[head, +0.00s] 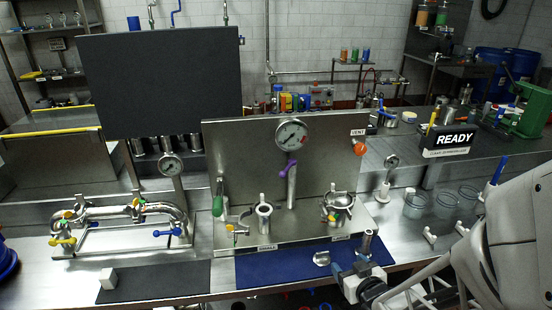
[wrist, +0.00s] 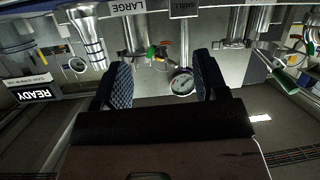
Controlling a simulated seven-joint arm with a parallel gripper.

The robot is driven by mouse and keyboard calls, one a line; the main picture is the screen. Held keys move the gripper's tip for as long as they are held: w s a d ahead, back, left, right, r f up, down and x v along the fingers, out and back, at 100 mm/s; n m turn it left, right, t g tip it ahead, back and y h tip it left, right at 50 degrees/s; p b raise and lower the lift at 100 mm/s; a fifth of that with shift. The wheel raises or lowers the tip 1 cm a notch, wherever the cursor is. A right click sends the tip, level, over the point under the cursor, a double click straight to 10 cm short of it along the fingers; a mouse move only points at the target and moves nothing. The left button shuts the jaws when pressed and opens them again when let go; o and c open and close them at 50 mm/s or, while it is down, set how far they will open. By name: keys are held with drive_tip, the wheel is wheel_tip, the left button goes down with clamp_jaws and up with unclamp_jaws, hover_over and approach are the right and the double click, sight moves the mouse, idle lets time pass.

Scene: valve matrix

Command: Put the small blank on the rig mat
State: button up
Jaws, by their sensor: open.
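A small steel cap-like piece (head: 321,258) lies on the blue mat (head: 262,270) at the front of the rig; it may be a blank, but I cannot tell its size class. A steel cylinder (head: 367,240) stands near the mat's right end. A dark mat (head: 165,284) lies to the left; no label shows which is the rig mat. My gripper (head: 354,266) is low over the blue mat's right end, right of the cap-like piece. In the wrist view, my gripper (wrist: 162,75) is open, its blue pads apart with nothing between them.
The steel rig panel (head: 235,150) carries a gauge (head: 292,133), a purple handle and two ports behind the blue mat. A pipe assembly (head: 120,215) stands left. Glass jars (head: 415,205) stand right, near my arm.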

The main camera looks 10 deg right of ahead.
wheel_tip(320, 180, up, 10)
drive_tip(key=m+g+h, duration=0.2)
drive_tip(key=g+h, duration=0.1)
drive_tip(key=g, duration=0.3)
drive_tip(key=s+a+r+g+y, duration=0.1)
drive_tip(key=s+a+r+g, duration=0.4)
drive_tip(key=s+a+r, duration=0.3)
wheel_tip(320, 180, up, 3)
drive_tip(key=s, duration=0.2)
drive_tip(key=shift+s+a+g+y, duration=0.25)
drive_tip(key=shift+s+g+y, duration=0.05)
